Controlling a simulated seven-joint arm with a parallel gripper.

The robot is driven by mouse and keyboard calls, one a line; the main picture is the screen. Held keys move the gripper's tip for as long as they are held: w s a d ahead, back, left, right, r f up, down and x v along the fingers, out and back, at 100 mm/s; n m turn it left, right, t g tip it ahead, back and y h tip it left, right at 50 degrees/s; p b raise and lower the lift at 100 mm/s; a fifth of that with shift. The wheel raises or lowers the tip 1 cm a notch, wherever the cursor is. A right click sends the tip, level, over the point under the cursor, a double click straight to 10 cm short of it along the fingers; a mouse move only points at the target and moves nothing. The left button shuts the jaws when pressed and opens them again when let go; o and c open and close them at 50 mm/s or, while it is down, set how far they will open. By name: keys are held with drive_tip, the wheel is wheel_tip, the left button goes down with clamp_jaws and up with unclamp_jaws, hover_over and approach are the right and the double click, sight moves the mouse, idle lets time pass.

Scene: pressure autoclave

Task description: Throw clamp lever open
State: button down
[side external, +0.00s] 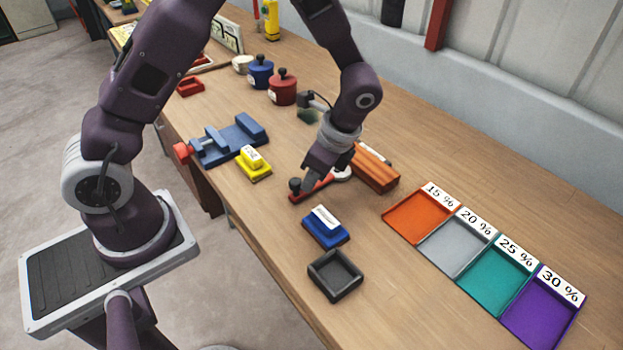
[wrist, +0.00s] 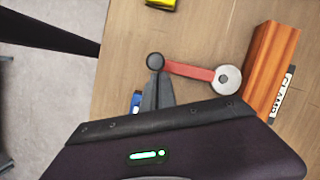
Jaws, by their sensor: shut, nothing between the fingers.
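The clamp lever is a red bar (wrist: 190,70) with a black round knob (wrist: 155,61) at its left end and a pale round pivot (wrist: 227,79) at its right end. In the side view the red bar (side external: 322,184) lies flat on the bench, with the black knob (side external: 295,187) toward the front edge. The pivot sits beside a reddish-brown block (side external: 375,171), which carries a "CLAMP" label (wrist: 284,94). My gripper (side external: 309,185) is low at the lever; its shut, empty fingers (wrist: 157,88) are beside the bar near the knob. I cannot tell whether they touch.
A blue block with a white top (side external: 325,226) and a dark square tray (side external: 335,275) stand in front. A yellow block (side external: 254,163) and blue vise (side external: 230,140) are left. Coloured percentage trays (side external: 420,215) are right. Bare bench lies between.

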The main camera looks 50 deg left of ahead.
drive_tip(key=shift+s+a+m+t, duration=0.2)
drive_tip(key=shift+a+m, duration=0.45)
drive_tip(key=shift+a, duration=0.05)
drive_tip(key=shift+s+a+m+t, duration=0.15)
drive_tip(key=shift+a+m+t, duration=0.05)
drive_tip(key=shift+a+m, duration=0.45)
drive_tip(key=a+m, duration=0.2)
drive_tip(key=a+m+t, duration=0.1)
drive_tip(key=a+m, duration=0.1)
drive_tip(key=w+a+m+t, duration=0.1)
drive_tip(key=m, duration=0.1)
drive_tip(key=shift+a, duration=0.4)
drive_tip(key=w+a+m, duration=0.1)
drive_tip(key=m, duration=0.1)
drive_tip(key=w+a+m+t, duration=0.2)
drive_tip(key=a+m, duration=0.1)
drive_tip(key=shift+w+m+h, duration=0.2)
drive_tip(key=shift+m+h, duration=0.1)
drive_tip(key=w+m, duration=0.1)
drive_tip(key=w+a+m, duration=0.1)
drive_tip(key=shift+w+a+m+t+h, duration=0.1)
drive_tip(key=shift+w+m+t+h, duration=0.05)
drive_tip(key=shift+m+t+h, duration=0.2)
drive_tip(key=shift+w+a, duration=0.15)
drive_tip(key=shift+w, duration=0.45)
drive_tip(key=shift+w+a+r, duration=0.1)
drive_tip(key=shift+w, duration=0.15)
drive_tip(key=shift+s, duration=0.1)
